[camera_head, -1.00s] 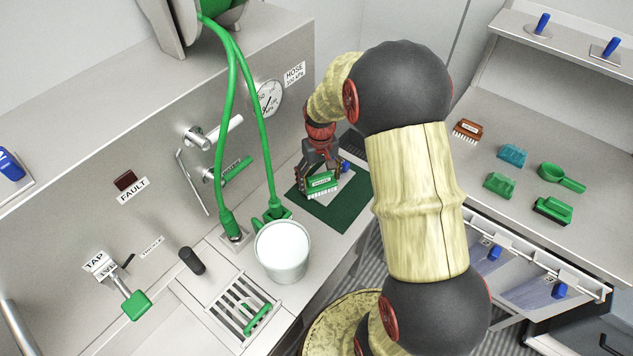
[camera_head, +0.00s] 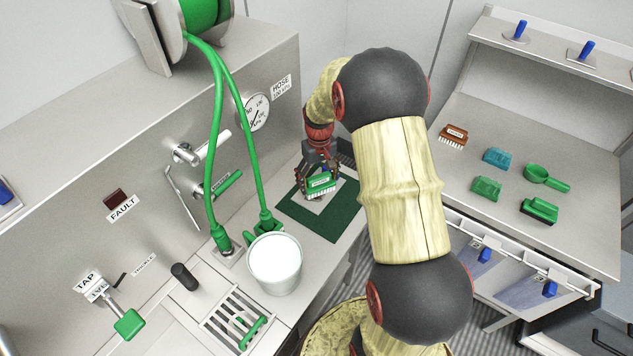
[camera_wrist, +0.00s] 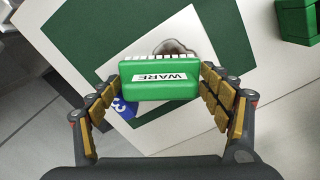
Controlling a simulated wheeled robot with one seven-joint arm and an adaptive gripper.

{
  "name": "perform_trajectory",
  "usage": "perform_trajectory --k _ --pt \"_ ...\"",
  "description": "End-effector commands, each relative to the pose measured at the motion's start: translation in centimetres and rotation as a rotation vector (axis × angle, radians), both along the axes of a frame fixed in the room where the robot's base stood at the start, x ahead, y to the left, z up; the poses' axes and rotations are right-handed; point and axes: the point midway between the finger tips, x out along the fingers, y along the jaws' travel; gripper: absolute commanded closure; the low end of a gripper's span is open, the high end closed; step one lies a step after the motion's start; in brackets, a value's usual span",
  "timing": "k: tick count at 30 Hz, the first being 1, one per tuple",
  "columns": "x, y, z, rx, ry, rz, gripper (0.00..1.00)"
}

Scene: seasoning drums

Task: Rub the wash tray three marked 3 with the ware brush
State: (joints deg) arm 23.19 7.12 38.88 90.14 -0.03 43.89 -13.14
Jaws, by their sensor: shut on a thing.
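My gripper (camera_head: 321,183) is shut on the ware brush, a green block with white bristles and a WARE label. The brush (camera_head: 321,184) is between the finger pads in the wrist view (camera_wrist: 160,88). Below it is a pale grey tray surface (camera_wrist: 150,135), bordered by dark green. A blue tag marked 3 (camera_wrist: 123,108) shows just left of the brush, partly hidden by it. A brown-grey smudge (camera_wrist: 176,46) lies on the pale surface just beyond the bristles. I cannot tell whether the bristles touch the tray.
The dark green mat (camera_head: 345,219) lies around the tray on the steel counter. A white-filled bucket (camera_head: 274,268) and green hoses (camera_head: 250,150) stand to the left. Other brushes, including a brown one (camera_head: 453,136), and a green scoop (camera_head: 545,178) lie on the right-hand bench.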

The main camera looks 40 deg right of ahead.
Motion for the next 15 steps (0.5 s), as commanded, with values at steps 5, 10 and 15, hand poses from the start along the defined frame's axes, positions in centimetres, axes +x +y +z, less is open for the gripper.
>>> perform_trajectory --k 5,10,15 --pt "0.5 -1.5 0.1 -0.001 -0.001 -0.003 0.42" --pt "0.8 -2.3 0.2 -0.001 -0.001 -0.001 0.42" --pt "0.8 -2.3 -0.1 -0.001 0.0 0.0 0.42"
